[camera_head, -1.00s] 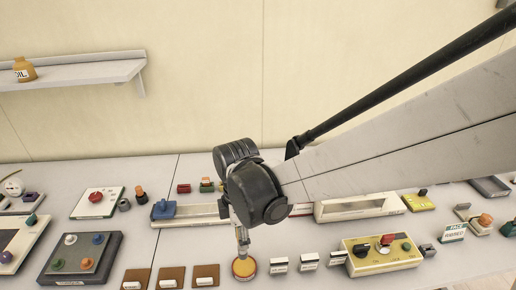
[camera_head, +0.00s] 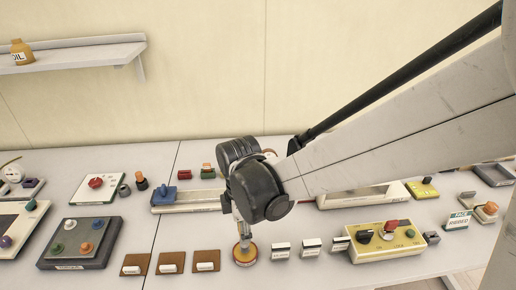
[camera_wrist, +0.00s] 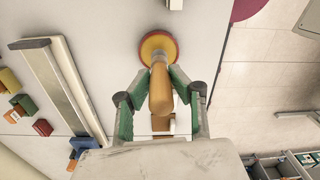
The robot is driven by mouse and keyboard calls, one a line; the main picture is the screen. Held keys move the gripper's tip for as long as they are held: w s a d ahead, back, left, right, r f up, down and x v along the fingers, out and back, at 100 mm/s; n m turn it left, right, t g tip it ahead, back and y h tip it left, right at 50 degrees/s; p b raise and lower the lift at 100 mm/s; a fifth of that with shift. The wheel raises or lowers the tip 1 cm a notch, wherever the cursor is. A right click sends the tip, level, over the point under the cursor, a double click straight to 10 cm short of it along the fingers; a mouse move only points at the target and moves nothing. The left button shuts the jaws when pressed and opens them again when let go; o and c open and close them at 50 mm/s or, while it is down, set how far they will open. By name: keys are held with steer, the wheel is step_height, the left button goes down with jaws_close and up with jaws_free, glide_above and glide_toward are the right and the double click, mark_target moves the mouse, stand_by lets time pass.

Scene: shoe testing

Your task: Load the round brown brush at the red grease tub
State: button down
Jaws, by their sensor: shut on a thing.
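My gripper (camera_wrist: 160,85), with green fingers, is shut on the orange-brown handle of the round brush (camera_wrist: 161,98). The brush points at the red grease tub (camera_wrist: 145,42), a round red-rimmed tub with yellow grease. In the head view the tub (camera_head: 244,262) stands near the front of the bench, and the brush (camera_head: 243,230) hangs upright over its middle. The brush's lower end overlaps the grease in both views. I cannot tell how deep it reaches. My wrist hides part of the brush in the head view.
Several brown pads with white tags (camera_head: 170,267) lie left of the tub, and small white-labelled blocks (camera_head: 281,250) stand to its right. A yellow control box (camera_head: 385,242) is farther right. A long pale rail (camera_head: 190,199) runs behind.

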steer(key=shift+f+b, duration=0.55)
steer(key=shift+b, duration=0.15)
stand_by(2.1)
steer(key=shift+r+p, duration=2.15)
steer(key=shift+r, duration=1.4)
